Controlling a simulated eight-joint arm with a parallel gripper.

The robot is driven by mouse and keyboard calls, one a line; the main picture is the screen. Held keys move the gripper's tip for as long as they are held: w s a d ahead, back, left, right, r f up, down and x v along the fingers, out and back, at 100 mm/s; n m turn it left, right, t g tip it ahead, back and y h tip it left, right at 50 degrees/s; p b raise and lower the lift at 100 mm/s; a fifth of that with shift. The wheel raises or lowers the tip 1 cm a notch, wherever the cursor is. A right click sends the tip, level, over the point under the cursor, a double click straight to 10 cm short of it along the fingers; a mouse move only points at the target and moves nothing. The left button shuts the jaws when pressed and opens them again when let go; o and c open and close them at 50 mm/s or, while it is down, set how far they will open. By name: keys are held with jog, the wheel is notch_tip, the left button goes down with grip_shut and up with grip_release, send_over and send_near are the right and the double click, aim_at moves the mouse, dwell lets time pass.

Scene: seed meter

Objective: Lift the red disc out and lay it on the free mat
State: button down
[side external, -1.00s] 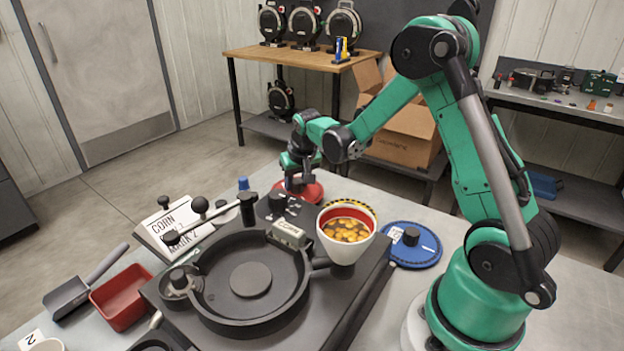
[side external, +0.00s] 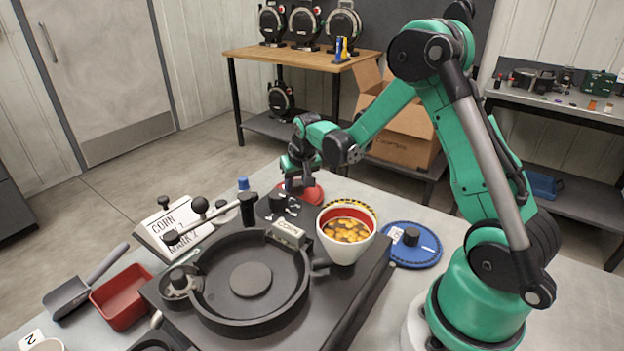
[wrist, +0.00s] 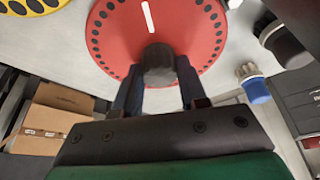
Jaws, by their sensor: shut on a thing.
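The red disc (wrist: 205,38), with a ring of dark holes and a white line, fills the top of the wrist view. My gripper (wrist: 158,72) is shut on its dark knob (wrist: 158,63), one finger at each side. In the side view my gripper (side external: 300,180) and the red disc (side external: 312,193) are at the table's far edge, behind the black seed meter (side external: 250,318). The meter's round chamber shows no disc, only a grey hub (side external: 251,280). I cannot tell whether the disc touches the table. No bare mat is clearly visible.
A white hopper (side external: 343,250) of corn stands on the meter. A yellow disc (wrist: 28,5) lies close to the red one. A blue disc (side external: 425,252) lies right of the hopper. A red bin (side external: 121,298), scoop (side external: 68,298) and sign (side external: 160,225) are at left.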

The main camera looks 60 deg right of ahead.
jog(key=shift+f, duration=0.15)
jog(key=shift+c, duration=2)
grip_release()
jog(key=shift+o, duration=0.2)
jog(key=shift+o, duration=1)
jog(key=shift+r, duration=3)
